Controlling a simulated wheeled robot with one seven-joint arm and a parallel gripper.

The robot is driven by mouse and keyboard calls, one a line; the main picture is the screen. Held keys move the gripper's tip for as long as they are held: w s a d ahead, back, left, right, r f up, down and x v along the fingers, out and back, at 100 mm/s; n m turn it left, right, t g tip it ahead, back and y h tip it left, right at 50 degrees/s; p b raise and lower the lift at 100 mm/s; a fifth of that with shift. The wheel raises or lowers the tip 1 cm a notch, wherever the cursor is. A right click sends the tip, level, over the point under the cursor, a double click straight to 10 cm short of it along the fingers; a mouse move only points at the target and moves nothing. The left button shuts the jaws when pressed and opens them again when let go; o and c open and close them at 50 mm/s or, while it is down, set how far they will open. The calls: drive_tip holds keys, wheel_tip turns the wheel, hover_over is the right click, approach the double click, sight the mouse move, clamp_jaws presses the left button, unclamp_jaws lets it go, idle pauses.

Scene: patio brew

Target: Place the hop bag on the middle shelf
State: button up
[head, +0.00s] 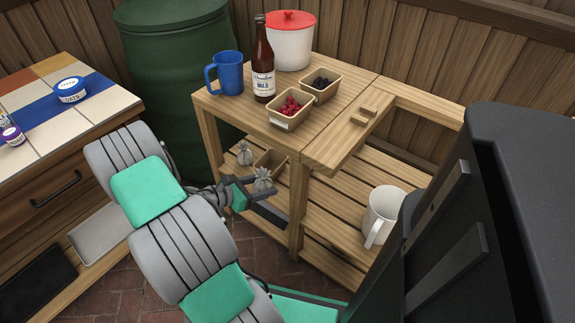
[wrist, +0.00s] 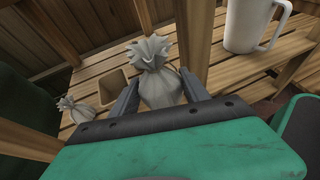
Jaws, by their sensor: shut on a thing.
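A small grey cloth hop bag (head: 263,181) with a gathered top is between the fingers of my gripper (head: 258,190), which is shut on it. In the wrist view the held bag (wrist: 158,86) is upright between both dark fingers, and its lower part is hidden by my gripper's body. The slatted wooden shelf (head: 345,195) under the bench top lies behind and below the bag. I cannot tell whether the bag touches it. A second, similar grey bag (head: 245,153) stands on that shelf; it also shows at the left of the wrist view (wrist: 75,110).
A small wooden box (head: 270,160) sits on the shelf behind the held bag. A bench leg (head: 297,205) stands just to the right. A white mug (head: 381,216) is further right on the shelf. Bare slats lie between the leg and mug.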

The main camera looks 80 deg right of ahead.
drive_tip(key=s+d+f+b, duration=0.1)
drive_tip(key=d+f+b, duration=0.1)
drive_tip(key=d+f, duration=0.1)
drive_tip(key=s+d+f+b, duration=0.2)
drive_tip(key=d+f, duration=0.1)
drive_tip(key=d, duration=0.2)
drive_tip(key=s+d+f+b, duration=0.2)
drive_tip(key=d+f, duration=0.1)
drive_tip(key=d, duration=0.1)
drive_tip(key=shift+s+f, duration=0.15)
drive_tip(key=shift+f, duration=0.1)
drive_tip(key=f+b, duration=0.2)
drive_tip(key=f, duration=0.1)
drive_tip(key=shift+d+f, duration=0.2)
drive_tip(key=shift+f, duration=0.1)
drive_tip(key=shift+r, duration=0.2)
drive_tip(key=shift+f, duration=0.1)
drive_tip(key=o, duration=1)
